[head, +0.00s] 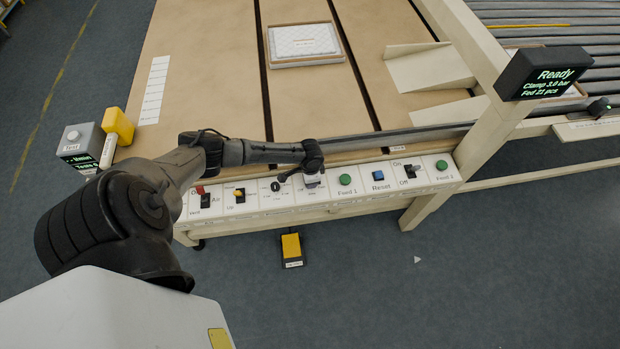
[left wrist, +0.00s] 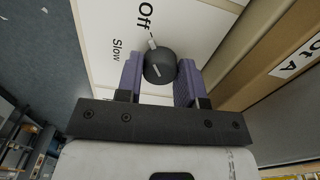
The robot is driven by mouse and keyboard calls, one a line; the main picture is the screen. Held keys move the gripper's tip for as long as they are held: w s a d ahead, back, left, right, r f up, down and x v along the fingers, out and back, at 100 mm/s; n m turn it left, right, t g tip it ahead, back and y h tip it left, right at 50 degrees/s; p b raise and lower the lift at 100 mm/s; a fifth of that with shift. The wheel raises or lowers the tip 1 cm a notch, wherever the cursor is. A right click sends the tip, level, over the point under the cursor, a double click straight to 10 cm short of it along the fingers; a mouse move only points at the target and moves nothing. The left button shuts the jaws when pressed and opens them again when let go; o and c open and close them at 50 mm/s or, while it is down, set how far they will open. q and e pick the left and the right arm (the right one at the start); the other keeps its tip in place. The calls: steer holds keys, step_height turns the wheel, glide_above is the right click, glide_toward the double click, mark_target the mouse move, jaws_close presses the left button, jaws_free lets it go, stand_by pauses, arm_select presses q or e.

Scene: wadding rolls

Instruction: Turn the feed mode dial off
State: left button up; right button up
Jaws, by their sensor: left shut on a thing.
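The feed mode dial (left wrist: 160,66) is a dark round knob on a white panel, seen in the left wrist view. Its white pointer mark faces the "Off" label (left wrist: 146,16); the "Slow" label (left wrist: 117,49) is to the left. My left gripper (left wrist: 161,78) is shut on the dial, with a purple finger pad on each side. In the head view my left gripper (head: 312,175) is over the middle of the control panel and covers most of the dial. My right gripper is not in view.
The control panel holds a red-handled switch (head: 200,190), a yellow switch (head: 239,194), a black knob (head: 275,186), a green Feed 1 button (head: 345,180), a blue Reset button (head: 378,175) and an On/Off switch (head: 410,171). A display (head: 545,73) reads "Ready".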

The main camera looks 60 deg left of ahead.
arm_select(q)
steer(key=shift+m, duration=0.5)
steer(key=o, duration=0.9)
steer(key=shift+r+p, duration=0.8)
steer(key=shift+r, duration=6.15)
steer(key=shift+s, duration=0.1)
